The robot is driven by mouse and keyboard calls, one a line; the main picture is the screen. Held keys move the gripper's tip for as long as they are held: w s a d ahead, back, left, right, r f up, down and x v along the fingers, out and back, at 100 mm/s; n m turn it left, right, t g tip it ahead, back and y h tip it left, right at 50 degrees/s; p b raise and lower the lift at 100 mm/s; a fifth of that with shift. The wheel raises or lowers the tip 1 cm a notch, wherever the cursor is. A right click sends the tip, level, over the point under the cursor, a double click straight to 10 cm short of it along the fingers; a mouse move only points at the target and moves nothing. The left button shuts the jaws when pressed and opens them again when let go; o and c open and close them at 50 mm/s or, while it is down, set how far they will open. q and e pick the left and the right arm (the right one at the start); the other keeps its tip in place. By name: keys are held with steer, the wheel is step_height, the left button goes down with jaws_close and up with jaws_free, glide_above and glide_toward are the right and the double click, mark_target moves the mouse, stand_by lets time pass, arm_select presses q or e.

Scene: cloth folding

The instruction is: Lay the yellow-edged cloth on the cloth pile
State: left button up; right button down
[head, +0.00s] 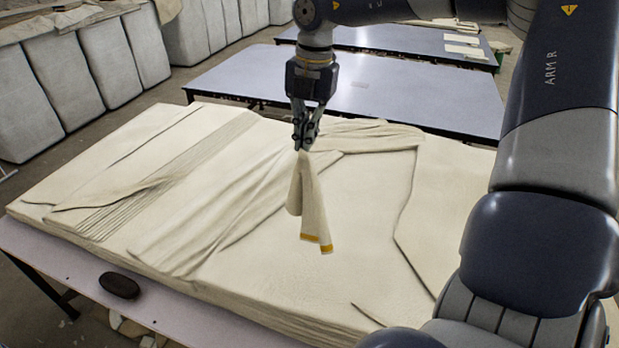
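The yellow-edged cloth (311,207) is cream with a yellow strip along its lower hem. It hangs folded and narrow from my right gripper (305,146), which is shut on its top end. The gripper points down over the middle of the cloth pile (300,270), a broad stack of cream fabric on a table. The hem hangs in front of the pile's top; I cannot tell whether it touches it. My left gripper is not in view.
A dark oval object (119,285) lies on the near table edge (60,255). Loose folds and ridges cross the pile's top, with a flatter area right of the cloth. Blue-grey tables (420,95) stand behind, and pale padded blocks (60,80) stand at the back left.

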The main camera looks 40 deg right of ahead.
step_height(320, 180, down, 9)
steer(key=b, duration=0.4)
steer(key=shift+s+d+g+h, duration=0.25)
steer(key=shift+g+h, duration=0.05)
steer(key=shift+h, duration=0.1)
steer(key=shift+d, duration=0.1)
